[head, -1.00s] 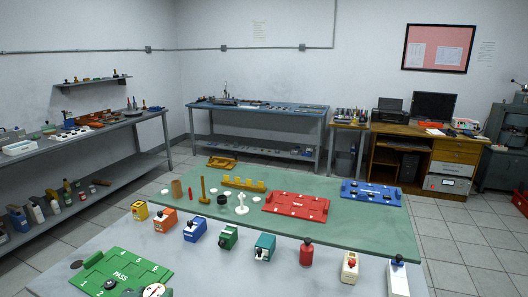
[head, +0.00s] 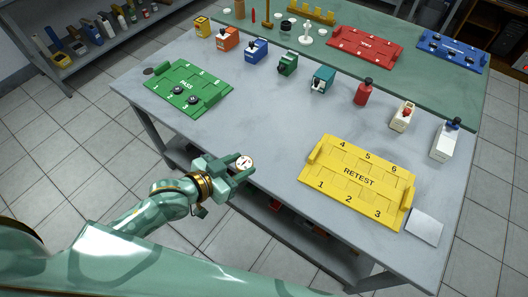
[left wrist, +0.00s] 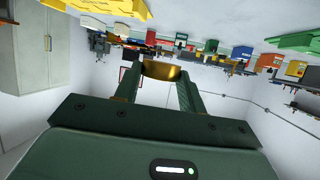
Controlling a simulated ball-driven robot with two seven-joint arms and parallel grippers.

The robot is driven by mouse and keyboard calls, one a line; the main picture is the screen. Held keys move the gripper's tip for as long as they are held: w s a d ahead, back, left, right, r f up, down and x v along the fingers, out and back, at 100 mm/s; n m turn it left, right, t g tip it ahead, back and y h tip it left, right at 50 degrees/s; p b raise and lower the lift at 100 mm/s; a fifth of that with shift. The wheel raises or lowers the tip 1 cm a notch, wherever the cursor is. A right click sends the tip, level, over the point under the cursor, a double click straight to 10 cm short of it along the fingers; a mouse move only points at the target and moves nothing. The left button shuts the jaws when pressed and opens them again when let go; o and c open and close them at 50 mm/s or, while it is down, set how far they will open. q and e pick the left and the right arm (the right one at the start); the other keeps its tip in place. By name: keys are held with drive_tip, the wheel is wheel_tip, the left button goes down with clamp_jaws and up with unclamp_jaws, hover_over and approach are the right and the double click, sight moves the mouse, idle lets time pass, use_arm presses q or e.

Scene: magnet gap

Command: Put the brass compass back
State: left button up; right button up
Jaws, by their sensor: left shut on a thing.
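My left gripper (head: 240,168) is shut on the brass compass (head: 244,161), a small round piece with a white dial. It is held in the air by the table's near edge. In the left wrist view the compass (left wrist: 160,71) shows as a brass band between the two fingertips. The green PASS tray (head: 212,98) lies on the grey table at the left, with two dark round pieces in its near side. The yellow RETEST tray (head: 330,190) lies at the near right, with no pieces visible in it. My right gripper is not in view.
A row of coloured blocks stands across the table, from a yellow block (head: 203,26) to a white one (head: 444,143). A red tray (head: 366,46) and blue tray (head: 452,51) lie on the green mat behind. A pale square plate (head: 425,226) lies at right. The table's middle is clear.

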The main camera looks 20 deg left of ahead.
sight(259, 157)
use_arm(q)
drive_tip(key=shift+d+f+m+g+h, duration=0.1)
drive_tip(key=shift+f+m+g+h, duration=0.3)
drive_tip(key=shift+f+m+h, duration=0.3)
drive_tip(key=shift+w+f, duration=0.1)
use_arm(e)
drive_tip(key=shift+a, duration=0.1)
